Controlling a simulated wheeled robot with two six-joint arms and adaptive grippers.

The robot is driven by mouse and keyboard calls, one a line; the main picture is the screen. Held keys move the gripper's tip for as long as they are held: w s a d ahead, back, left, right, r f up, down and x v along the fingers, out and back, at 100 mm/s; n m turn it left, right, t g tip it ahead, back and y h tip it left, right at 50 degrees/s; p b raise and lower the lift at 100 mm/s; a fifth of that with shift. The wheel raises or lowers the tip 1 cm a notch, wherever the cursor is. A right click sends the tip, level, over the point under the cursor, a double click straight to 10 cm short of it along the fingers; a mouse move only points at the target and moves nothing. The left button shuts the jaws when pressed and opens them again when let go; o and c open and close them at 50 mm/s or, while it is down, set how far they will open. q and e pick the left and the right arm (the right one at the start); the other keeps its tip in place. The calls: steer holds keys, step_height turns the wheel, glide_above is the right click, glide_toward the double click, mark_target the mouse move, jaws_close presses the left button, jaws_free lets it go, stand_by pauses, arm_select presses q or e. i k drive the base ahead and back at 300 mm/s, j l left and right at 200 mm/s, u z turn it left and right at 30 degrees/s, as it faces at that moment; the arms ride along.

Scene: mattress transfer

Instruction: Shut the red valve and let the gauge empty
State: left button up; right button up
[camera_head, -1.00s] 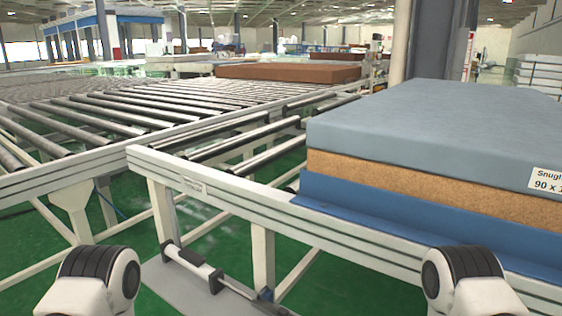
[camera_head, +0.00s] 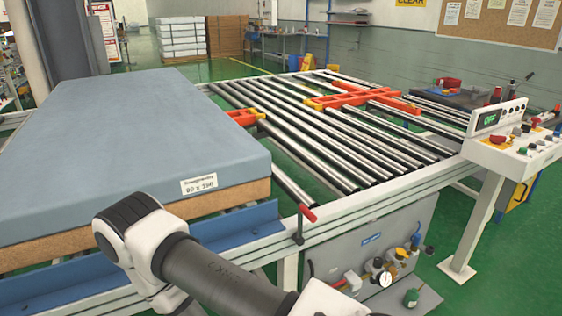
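A grey panel (camera_head: 335,245) below the conveyor's near rail carries pneumatic fittings. A round white-faced gauge (camera_head: 385,279) sits among them; its needle is too small to read. A small red and white fitting (camera_head: 350,281) is left of the gauge; I cannot tell whether it is the red valve, or how it is turned. A red-handled lever (camera_head: 307,213) on a dark stem stands at the rail above the panel. One of my arm links crosses the lower left, in front of the rail. Neither gripper is in view.
A grey-blue mattress (camera_head: 130,150) lies on the conveyor at left, beside bare rollers (camera_head: 320,140) with orange-red parts (camera_head: 365,97). A control console (camera_head: 515,145) with a display and several buttons stands at right.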

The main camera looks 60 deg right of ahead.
mark_target(342, 282)
steer(key=z, duration=0.5)
steer(key=l+z, duration=0.15)
steer(key=z, duration=0.35)
steer(key=l+z, duration=0.1)
steer(key=z, duration=0.4)
steer(key=l+z, duration=0.15)
steer(key=z, duration=0.35)
steer(key=i+l+z, duration=0.15)
steer(key=l, duration=0.25)
steer(key=k, duration=0.05)
